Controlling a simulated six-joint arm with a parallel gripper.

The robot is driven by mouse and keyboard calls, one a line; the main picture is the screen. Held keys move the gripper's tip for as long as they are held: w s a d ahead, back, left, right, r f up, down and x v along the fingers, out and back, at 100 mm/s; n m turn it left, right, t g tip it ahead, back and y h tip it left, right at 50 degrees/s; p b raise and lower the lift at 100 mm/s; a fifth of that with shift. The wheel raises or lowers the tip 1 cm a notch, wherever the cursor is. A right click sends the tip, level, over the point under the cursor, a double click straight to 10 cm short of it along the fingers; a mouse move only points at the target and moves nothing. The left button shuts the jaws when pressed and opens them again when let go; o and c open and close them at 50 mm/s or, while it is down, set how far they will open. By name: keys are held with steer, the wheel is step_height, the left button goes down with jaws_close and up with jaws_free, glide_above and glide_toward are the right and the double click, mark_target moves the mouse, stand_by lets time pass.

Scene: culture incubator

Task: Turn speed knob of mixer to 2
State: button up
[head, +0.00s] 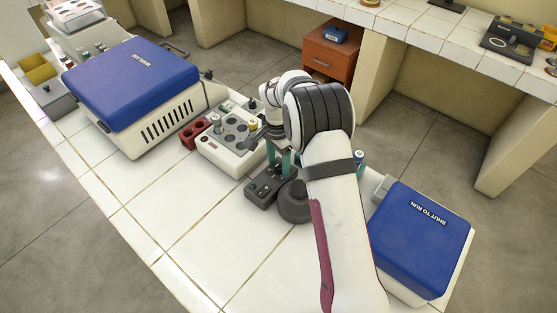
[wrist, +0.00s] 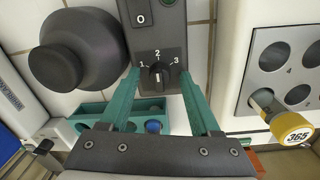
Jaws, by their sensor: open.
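The mixer (head: 262,190) is a dark grey box on the white tiled bench in the head view, with a round dark cup head (head: 294,202) beside it. In the wrist view its panel (wrist: 143,40) shows the marks 1, 2 and 3 around the black speed knob (wrist: 159,74). The mark 2 is at the top; the knob's exact setting is too small to tell. My gripper (wrist: 160,76) is open, its teal fingers on either side of the knob, with visible gaps. In the head view my gripper (head: 279,160) points down over the mixer, partly hiding its panel.
A white block with round wells (head: 232,145) stands close by; a yellow-capped vial marked 365 (wrist: 290,128) is in the wrist view. A teal rack (wrist: 93,112) lies beyond the mixer. Blue-lidded machines (head: 135,85) and (head: 425,235) flank the area. Front tiles are clear.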

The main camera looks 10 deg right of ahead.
mark_target(277, 164)
step_height(277, 164, up, 16)
steer(key=shift+w+a, duration=0.2)
steer(key=shift+w, duration=0.1)
steer(key=shift+f, duration=0.1)
steer(key=s+d+r+n, duration=0.1)
steer(key=s+r, duration=0.1)
steer(key=s, duration=0.4)
steer(key=s+r+n+y, duration=0.1)
steer(key=s+r, duration=0.1)
steer(key=s, duration=0.3)
steer(key=s+d+r+n, duration=0.1)
steer(key=s+r, duration=0.2)
steer(key=s, duration=0.3)
steer(key=s+f+n, duration=0.1)
steer(key=s+f, duration=0.1)
steer(key=s, duration=0.7)
steer(key=s+f+n+y, duration=0.1)
steer(key=s+f+n, duration=0.1)
steer(key=s, duration=0.7)
steer(key=shift+s+f, duration=0.3)
steer(key=shift+f, duration=0.5)
